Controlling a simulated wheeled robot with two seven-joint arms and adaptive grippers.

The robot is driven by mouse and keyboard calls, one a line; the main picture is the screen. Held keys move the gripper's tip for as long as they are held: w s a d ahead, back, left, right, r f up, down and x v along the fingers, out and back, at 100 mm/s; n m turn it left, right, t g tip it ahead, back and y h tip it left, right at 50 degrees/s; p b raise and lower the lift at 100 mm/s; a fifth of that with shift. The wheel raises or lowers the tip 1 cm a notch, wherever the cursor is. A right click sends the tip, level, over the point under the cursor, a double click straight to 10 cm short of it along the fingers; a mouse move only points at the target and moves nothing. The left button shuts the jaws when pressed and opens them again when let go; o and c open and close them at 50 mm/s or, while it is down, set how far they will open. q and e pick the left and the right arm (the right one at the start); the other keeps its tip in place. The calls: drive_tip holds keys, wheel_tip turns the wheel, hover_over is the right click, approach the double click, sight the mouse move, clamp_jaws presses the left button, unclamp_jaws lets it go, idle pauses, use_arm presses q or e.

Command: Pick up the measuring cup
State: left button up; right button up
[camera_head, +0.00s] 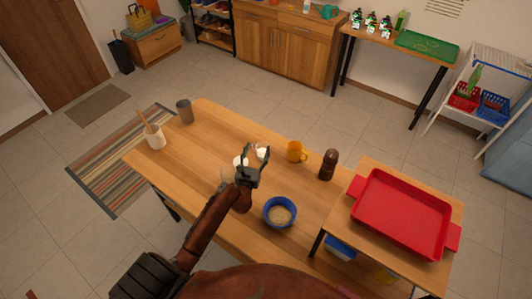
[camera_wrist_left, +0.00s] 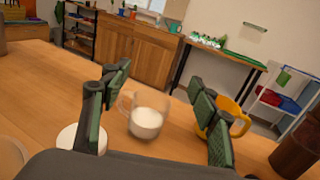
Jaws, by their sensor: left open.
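The measuring cup, a clear glass cup (camera_wrist_left: 147,117) with a handle on its left and white contents, stands upright on the wooden table (camera_wrist_left: 60,85) in the left wrist view. In the head view the cup (camera_head: 261,151) shows small, just beyond my left gripper (camera_head: 255,166). My left gripper (camera_wrist_left: 160,78) is open and empty. In the wrist view its two fingers appear on either side of the cup, with a gap to each. Whether the fingertips reach the cup's depth is hard to tell. My right gripper is not in view.
A yellow mug (camera_head: 296,152) and a dark brown mill (camera_head: 328,164) stand right of the cup. A white round container (camera_wrist_left: 68,139) is close on the left. A blue bowl of grains (camera_head: 280,212) sits nearer. A red tray (camera_head: 402,210) is at right. The table's left part is mostly clear.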

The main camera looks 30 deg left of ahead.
use_arm(q)
drive_tip(key=f, duration=0.1)
drive_tip(key=b, duration=0.3)
approach(264, 146)
drive_tip(key=shift+w, duration=0.1)
drive_tip(key=shift+w+f, duration=0.1)
drive_tip(key=shift+w, duration=0.15)
drive_tip(key=shift+w+a, duration=0.1)
drive_tip(key=shift+w, duration=0.15)
drive_tip(key=b+x, duration=0.1)
drive_tip(key=x, duration=0.4)
drive_tip(key=shift+w, duration=0.1)
drive_tip(key=shift+w+a, duration=0.2)
drive_tip(key=shift+w, duration=0.35)
drive_tip(key=shift+c, duration=0.3)
